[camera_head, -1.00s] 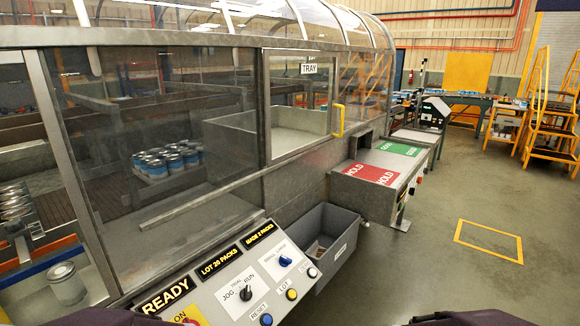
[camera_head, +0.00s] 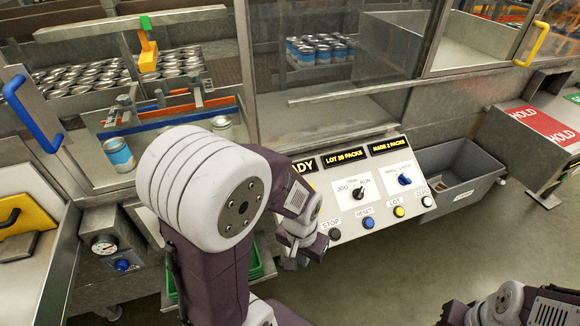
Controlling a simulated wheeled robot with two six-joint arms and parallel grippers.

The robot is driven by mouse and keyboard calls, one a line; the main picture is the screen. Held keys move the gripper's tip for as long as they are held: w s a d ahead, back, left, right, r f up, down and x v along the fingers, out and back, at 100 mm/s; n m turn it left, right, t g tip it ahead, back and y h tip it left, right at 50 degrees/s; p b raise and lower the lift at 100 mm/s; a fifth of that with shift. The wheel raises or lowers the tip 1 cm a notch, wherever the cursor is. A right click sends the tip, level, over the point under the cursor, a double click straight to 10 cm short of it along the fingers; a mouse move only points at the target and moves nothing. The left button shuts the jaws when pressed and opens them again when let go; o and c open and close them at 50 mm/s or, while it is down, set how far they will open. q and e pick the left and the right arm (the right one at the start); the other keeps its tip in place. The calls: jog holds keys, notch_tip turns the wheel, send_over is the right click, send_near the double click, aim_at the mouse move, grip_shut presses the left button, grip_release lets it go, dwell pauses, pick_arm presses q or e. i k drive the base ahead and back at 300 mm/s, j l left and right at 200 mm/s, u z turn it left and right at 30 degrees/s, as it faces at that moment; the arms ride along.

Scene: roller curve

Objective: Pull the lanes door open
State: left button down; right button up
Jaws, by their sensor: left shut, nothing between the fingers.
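The lanes door's blue handle (camera_head: 32,115) is at the far left, on a slanting metal stile (camera_head: 12,82). I cannot tell whether the door pane is shut. My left gripper (camera_head: 305,250) is shut and empty in front of the control panel, well right of the blue handle and apart from it. My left arm's white joint hides part of the lanes' lower edge. My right gripper (camera_head: 470,312) is at the bottom right edge, its fingers unclear.
The control panel (camera_head: 335,190) has knobs and buttons close beside my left gripper. A grey bin (camera_head: 455,165) is right of it. A yellow handle (camera_head: 532,42) is on another door at upper right. A gauge (camera_head: 105,245) and green crate (camera_head: 258,262) are low left. Floor is open at bottom middle.

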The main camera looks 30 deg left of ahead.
aim_at(20, 91)
jog(key=u, duration=2.15)
